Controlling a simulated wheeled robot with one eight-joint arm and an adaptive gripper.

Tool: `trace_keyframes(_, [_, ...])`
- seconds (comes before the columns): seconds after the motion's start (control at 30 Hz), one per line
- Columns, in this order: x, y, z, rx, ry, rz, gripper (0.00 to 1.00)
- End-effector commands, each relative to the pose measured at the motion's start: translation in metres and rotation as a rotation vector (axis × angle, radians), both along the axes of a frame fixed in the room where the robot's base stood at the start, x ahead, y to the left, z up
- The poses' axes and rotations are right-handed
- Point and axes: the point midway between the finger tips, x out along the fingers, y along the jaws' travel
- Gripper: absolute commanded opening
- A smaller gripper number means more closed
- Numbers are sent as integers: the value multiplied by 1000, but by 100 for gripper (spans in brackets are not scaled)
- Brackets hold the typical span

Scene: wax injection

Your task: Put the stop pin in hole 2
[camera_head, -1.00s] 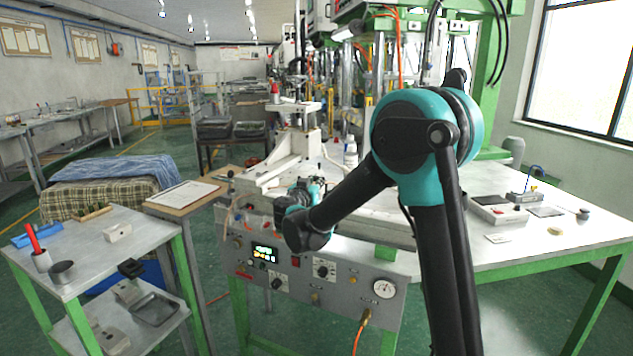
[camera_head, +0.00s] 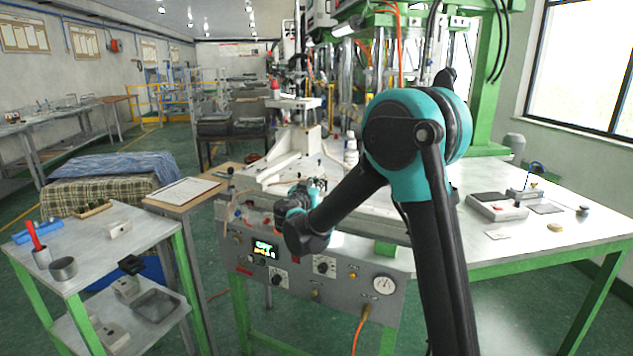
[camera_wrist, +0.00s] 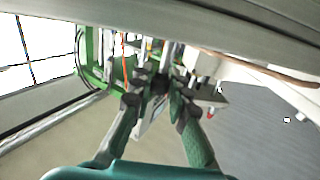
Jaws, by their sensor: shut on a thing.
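My gripper (camera_head: 314,187) is at the front edge of the white machine bed (camera_head: 345,207), above the control panel, and is small in the head view. In the wrist view, my gripper (camera_wrist: 160,86) has its two green and dark fingers closed in toward each other on something small and dark. The stop pin is too small and too hidden between the fingertips to make out. Hole 2 cannot be picked out in either view.
The grey control panel (camera_head: 318,275) with knobs and a gauge is below my gripper. A white bottle (camera_head: 350,152) stands behind it on the bed. A side cart (camera_head: 120,240) with cups and blocks is at the left.

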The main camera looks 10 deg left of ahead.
Motion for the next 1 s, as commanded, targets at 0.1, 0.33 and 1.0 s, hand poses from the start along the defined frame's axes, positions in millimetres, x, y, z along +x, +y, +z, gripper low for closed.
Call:
trace_keyframes(0.1, [0,0,-3,0,0,0,0])
trace_keyframes(0.33, [0,0,-8,0,0,0,0])
trace_keyframes(1.0, [0,0,-12,0,0,0,40])
